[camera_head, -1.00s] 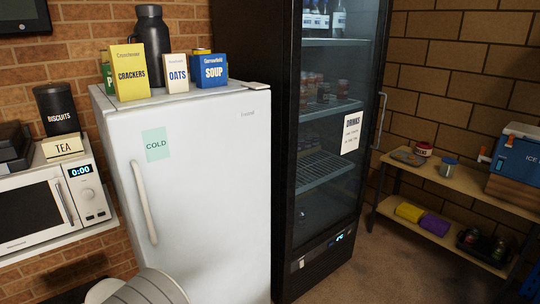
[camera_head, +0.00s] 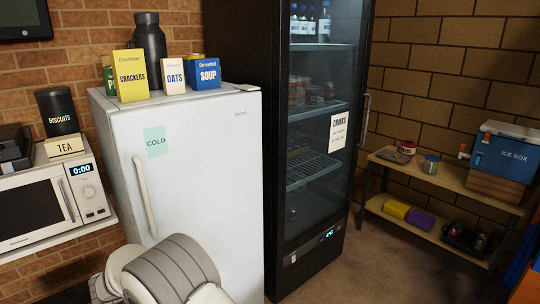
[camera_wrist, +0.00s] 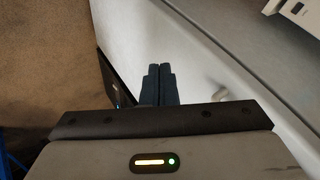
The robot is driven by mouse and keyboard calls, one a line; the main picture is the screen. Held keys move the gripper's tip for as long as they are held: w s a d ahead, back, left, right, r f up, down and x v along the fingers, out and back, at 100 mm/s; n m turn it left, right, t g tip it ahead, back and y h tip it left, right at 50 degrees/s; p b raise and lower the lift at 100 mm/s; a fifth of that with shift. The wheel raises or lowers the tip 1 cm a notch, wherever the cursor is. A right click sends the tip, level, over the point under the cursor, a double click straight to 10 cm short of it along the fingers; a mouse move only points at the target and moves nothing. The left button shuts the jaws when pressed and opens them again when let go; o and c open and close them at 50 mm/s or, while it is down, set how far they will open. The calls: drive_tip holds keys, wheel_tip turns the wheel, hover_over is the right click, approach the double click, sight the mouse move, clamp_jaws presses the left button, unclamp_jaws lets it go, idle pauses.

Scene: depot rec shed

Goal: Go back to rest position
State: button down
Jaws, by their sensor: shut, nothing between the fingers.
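My gripper (camera_wrist: 159,84) shows in the wrist view with its two dark fingers together and nothing between them. A white surface, apparently the white fridge, lies beyond the fingertips, and I cannot tell how far away it is. In the head view, part of my white and grey arm shows at the bottom, in front of the lower white fridge (camera_head: 205,175). My gripper's fingers are not visible in that view. The fridge door with the "COLD" note is shut.
A white microwave (camera_head: 35,211) stands left of the fridge. Crackers (camera_head: 130,76), oats and soup boxes and a dark bottle stand on the fridge. A tall black drinks fridge (camera_head: 280,235) stands right. A low shelf (camera_head: 435,178) holds an ice box (camera_head: 505,153). Brown floor is clear before it.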

drive_tip(key=w+d+r+n+y, duration=0.2)
drive_tip(key=w+d+r, duration=0.2)
drive_tip(key=d+r, duration=0.5)
drive_tip(key=w+d+r+n+y, duration=0.25)
drive_tip(key=d+r, duration=0.45)
drive_tip(key=r, duration=0.5)
drive_tip(key=s+d+r+n+g, duration=0.1)
drive_tip(key=s+d+r, duration=0.15)
drive_tip(key=d, duration=0.55)
drive_tip(key=s+d+r+n, duration=0.2)
drive_tip(key=s+d, duration=0.2)
drive_tip(key=d, duration=0.4)
drive_tip(key=s+d+f+g+h, duration=0.2)
drive_tip(key=s+d+h, duration=0.1)
drive_tip(key=s+d, duration=0.8)
drive_tip(key=s+d+f+g+h, duration=0.2)
drive_tip(key=s+d+h, duration=0.1)
drive_tip(key=s+d, duration=0.8)
drive_tip(key=d, duration=0.2)
drive_tip(key=shift+s+d+h, duration=0.3)
drive_tip(key=shift+d+h, duration=0.05)
drive_tip(key=shift+d, duration=0.05)
drive_tip(key=shift+f, duration=0.1)
